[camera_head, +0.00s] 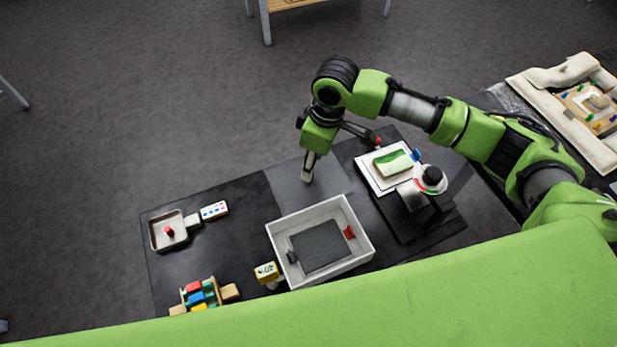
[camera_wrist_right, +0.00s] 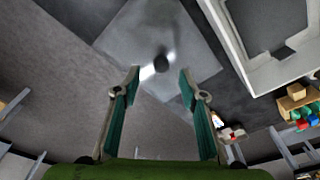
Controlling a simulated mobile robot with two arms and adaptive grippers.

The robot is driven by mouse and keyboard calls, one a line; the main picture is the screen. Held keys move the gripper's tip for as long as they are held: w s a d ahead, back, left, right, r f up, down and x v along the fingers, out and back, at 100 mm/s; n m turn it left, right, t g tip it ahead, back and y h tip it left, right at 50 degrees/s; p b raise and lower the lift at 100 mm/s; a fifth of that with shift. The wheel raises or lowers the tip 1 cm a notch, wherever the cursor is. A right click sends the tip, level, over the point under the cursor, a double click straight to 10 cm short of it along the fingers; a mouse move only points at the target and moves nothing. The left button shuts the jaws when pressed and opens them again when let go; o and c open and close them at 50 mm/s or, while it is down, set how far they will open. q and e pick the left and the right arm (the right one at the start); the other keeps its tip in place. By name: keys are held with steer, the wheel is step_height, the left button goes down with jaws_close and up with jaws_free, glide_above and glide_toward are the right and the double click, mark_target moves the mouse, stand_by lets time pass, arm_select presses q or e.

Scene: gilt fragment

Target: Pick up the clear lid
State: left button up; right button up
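The clear lid (camera_head: 330,182) looks like a flat, see-through grey square lying on the dark table behind the white box. In the right wrist view the lid (camera_wrist_right: 130,42) shows as a paler square with a small dark knob (camera_wrist_right: 162,62) near its middle. My right gripper (camera_head: 307,179) points down over the lid and hides its knob in the head view. In the right wrist view the right gripper (camera_wrist_right: 160,76) is open, with the knob seen between and just beyond its fingertips. Whether they touch is not clear. My left gripper is not in view.
The open white box (camera_head: 362,222) stands just in front of the lid. A scale-like device with a white plate (camera_head: 372,180) is to the right. A grey tray (camera_head: 156,240), a dotted white block (camera_head: 214,211), a yellow block (camera_head: 266,272) and coloured blocks (camera_head: 196,297) lie left.

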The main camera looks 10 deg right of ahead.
steer(key=f, duration=0.2)
steer(key=f+p, duration=0.1)
steer(key=shift+a+f, duration=0.25)
steer(key=shift+f, duration=0.05)
steer(key=shift+w+a+f, duration=0.1)
steer(key=shift+f, duration=0.35)
jaws_close()
steer(key=shift+r+p, duration=0.2)
steer(key=shift+p, duration=0.1)
